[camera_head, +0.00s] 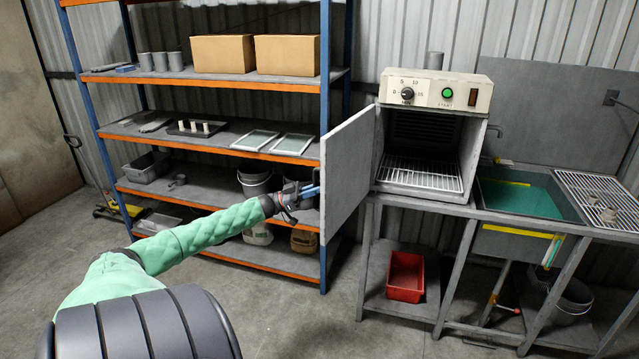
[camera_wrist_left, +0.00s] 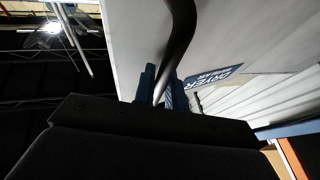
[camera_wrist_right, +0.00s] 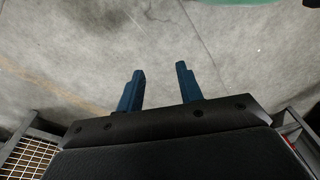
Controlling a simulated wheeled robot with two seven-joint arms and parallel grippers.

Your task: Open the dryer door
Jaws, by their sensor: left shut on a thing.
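The dryer (camera_head: 432,92) is a cream and grey box on a metal bench, with a dial and a green button on its top panel. Its grey door (camera_head: 348,170) stands swung wide open to the left, and the wire rack inside is in plain view. My left gripper (camera_head: 312,190) is at the door's outer face, shut on the dark curved handle (camera_wrist_left: 182,40), which shows in the left wrist view beside a blue dryer label (camera_wrist_left: 212,76). My right gripper (camera_wrist_right: 158,88) is open and empty above the concrete floor; it is outside the head view.
A blue and orange shelf rack (camera_head: 325,120) stands close behind the door and my left arm, holding boxes (camera_head: 222,54), trays and buckets. A green sink (camera_head: 528,208) is right of the dryer. A red bin (camera_head: 405,277) sits under the bench. The floor in front is clear.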

